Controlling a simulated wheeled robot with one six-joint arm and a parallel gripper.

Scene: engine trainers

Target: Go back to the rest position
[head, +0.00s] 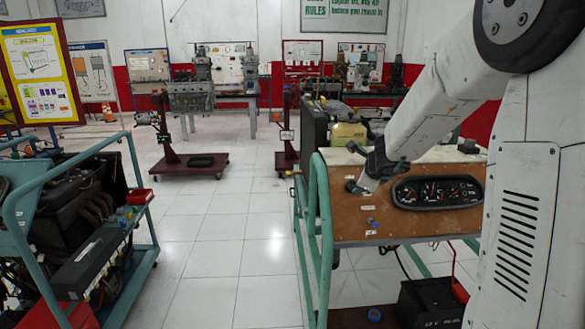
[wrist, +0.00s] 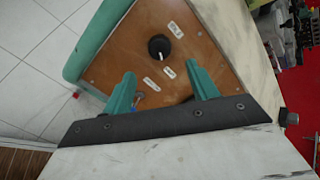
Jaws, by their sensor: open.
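My gripper (head: 358,168) is in front of the wooden panel (head: 410,224) of a green-framed engine trainer in the head view. In the wrist view my gripper (wrist: 158,90) has its two green fingers spread wide, with nothing between them. A round black knob (wrist: 159,48) sits on the panel beyond the fingertips, apart from them. Small white labels (wrist: 160,78) lie near it on the panel. In the head view my arm hides part of the trainer.
The trainer's green frame (head: 326,240) and gauge cluster (head: 437,191) stand close to my arm. A black battery (head: 430,300) sits below. Another engine stand (head: 130,215) is at left. Tiled floor (head: 225,240) between them is clear. Red stands (head: 190,160) are farther back.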

